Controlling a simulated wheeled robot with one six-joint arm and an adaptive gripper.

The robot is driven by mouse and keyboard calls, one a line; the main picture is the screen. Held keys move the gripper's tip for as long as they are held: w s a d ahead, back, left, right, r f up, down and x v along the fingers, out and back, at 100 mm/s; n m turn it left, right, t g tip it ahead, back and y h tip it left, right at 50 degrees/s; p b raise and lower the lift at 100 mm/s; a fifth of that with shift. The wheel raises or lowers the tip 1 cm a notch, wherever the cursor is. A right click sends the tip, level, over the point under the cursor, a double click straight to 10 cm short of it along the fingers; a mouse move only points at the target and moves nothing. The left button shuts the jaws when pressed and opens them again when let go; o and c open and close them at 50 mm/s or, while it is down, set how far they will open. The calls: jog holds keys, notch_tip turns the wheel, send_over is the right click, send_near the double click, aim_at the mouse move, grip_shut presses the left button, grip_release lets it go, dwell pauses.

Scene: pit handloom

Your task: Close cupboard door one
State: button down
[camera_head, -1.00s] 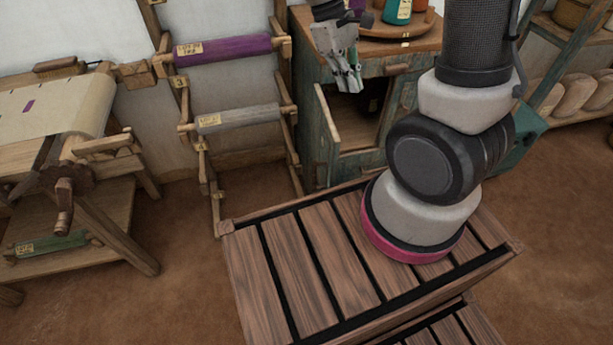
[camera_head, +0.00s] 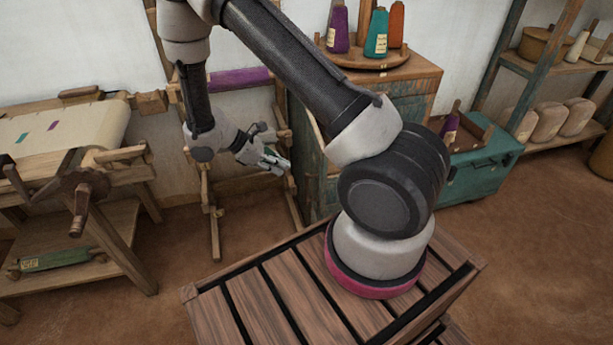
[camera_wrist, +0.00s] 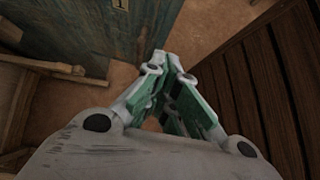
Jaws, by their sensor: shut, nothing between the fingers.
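Cupboard door one (camera_head: 309,168), a worn blue-green wooden panel, stands swung out from the front of the cupboard (camera_head: 424,77). In the wrist view the panel marked 1 (camera_wrist: 100,42) fills the upper left. My gripper (camera_head: 284,164) is to the left of the door, near its outer face, in the head view. In the wrist view my gripper (camera_wrist: 172,62) has its fingers together and empty, just below the panel. I cannot tell whether it touches the door. My arm hides the cupboard's opening and part of the door.
A rack with a purple roll (camera_head: 240,79) stands behind my gripper, close on its left. The loom (camera_head: 70,150) is further left. A teal chest (camera_head: 480,165) stands right of the cupboard. Brown floor (camera_head: 185,235) is clear in front of the rack.

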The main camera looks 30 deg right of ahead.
aim_at(320, 180)
jog(key=shift+s+d+f, duration=0.55)
jog(key=shift+d+f, duration=0.3)
jog(key=shift+d, duration=0.55)
jog(key=shift+s+d+f, duration=0.5)
jog(key=shift+d+f, duration=0.35)
jog(key=shift+d, duration=0.6)
jog(key=shift+s+d+f, duration=0.55)
jog(key=shift+d+f, duration=0.3)
jog(key=shift+d, duration=0.55)
jog(key=shift+d, duration=0.15)
